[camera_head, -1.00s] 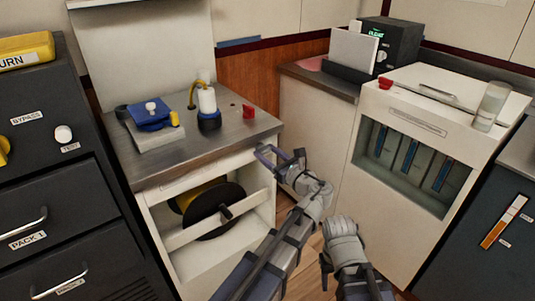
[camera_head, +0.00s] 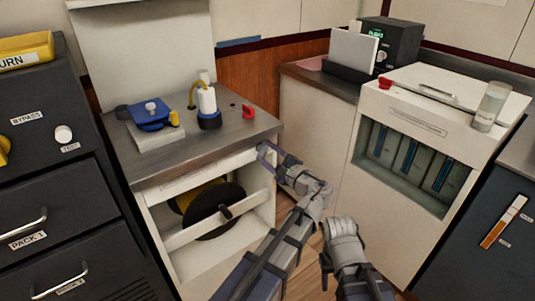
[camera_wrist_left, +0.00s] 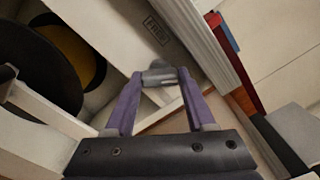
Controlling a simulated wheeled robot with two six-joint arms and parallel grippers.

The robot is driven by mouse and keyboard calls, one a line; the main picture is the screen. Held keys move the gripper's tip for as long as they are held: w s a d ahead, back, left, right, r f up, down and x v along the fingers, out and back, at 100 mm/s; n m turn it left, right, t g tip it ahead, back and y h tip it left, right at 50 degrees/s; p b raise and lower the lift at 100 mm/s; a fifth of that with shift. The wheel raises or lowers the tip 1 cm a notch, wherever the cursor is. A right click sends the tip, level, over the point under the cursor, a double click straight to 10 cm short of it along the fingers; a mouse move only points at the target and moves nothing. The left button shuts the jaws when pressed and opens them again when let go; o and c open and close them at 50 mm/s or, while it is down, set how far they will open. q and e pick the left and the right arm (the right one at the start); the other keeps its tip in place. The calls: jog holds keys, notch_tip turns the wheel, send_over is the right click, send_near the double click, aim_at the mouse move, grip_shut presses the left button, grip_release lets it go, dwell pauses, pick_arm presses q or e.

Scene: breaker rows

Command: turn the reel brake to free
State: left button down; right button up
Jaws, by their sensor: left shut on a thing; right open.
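The reel (camera_head: 215,211), a black disc with yellow behind it, sits in the open front of the white cabinet (camera_head: 160,215). In the left wrist view the reel (camera_wrist_left: 38,75) is at the left. My left gripper (camera_head: 268,154) is at the cabinet's right front edge. In the left wrist view its purple fingers (camera_wrist_left: 158,82) are shut on a short grey cylindrical handle (camera_wrist_left: 158,75), apparently the reel brake. A label reading FREE (camera_wrist_left: 156,31) is on the white panel just above it. My right gripper (camera_head: 326,264) is open and empty, low in the head view, its fingers partly hidden.
The metal counter holds a blue device (camera_head: 152,118), a white bottle (camera_head: 207,104) and a red hook-like part (camera_head: 248,112). A white unit (camera_head: 395,185) with an open recess stands at the right. Dark drawers (camera_head: 50,210) stand at the left. A strip of wooden floor is clear between.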

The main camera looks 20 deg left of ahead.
pick_arm(q)
jog(key=n, duration=0.7)
dwell(0.7)
jog(key=shift+c, duration=1.2)
grip_release()
